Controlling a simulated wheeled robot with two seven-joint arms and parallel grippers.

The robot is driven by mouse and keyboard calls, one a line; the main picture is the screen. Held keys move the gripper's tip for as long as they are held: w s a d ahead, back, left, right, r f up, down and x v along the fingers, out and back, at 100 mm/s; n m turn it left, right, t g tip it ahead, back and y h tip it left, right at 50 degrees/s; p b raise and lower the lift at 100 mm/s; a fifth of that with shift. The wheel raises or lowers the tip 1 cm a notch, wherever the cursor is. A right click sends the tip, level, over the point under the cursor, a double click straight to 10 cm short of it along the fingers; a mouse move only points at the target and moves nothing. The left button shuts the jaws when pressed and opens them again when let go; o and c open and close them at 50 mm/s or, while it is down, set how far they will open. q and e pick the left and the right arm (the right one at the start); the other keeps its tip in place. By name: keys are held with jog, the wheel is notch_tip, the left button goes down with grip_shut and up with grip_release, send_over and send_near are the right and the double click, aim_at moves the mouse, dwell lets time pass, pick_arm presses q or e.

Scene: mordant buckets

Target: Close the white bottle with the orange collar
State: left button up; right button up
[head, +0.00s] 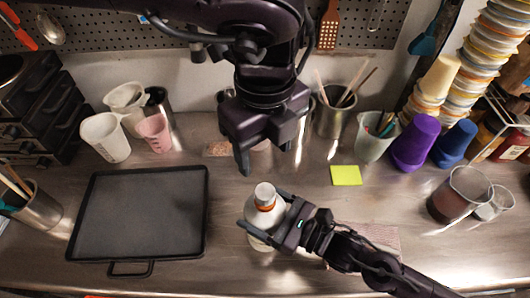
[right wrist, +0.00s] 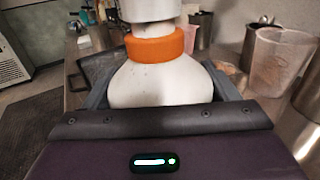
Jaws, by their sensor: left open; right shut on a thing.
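The white bottle (head: 252,214) stands upright at the front middle of the metal counter, with its orange collar (right wrist: 155,45) around the neck. A pale cap (head: 264,193) sits above the collar; in the right wrist view a short stretch of white neck shows between them. I cannot tell how tightly the cap sits. My right gripper (head: 261,210) is shut on the bottle's body, one finger on each side. My left gripper (head: 264,158) is open and empty, pointing down above and behind the cap, apart from it.
A black tray (head: 140,210) lies to the left. White and pink jugs (head: 154,131) stand behind it. A yellow note (head: 345,175), a utensil cup (head: 375,138), purple (head: 415,143) and blue cups (head: 452,142) and a dark-filled beaker (head: 460,195) are to the right.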

jog(key=o, duration=1.8)
jog(key=shift+d, duration=0.1)
jog(key=shift+s+d+f, duration=0.1)
jog(key=shift+s+d, duration=0.05)
jog(key=shift+d, duration=0.05)
pick_arm(q)
jog(key=shift+f+b, duration=1.35)
pick_arm(e)
jog(key=shift+v, duration=3.55)
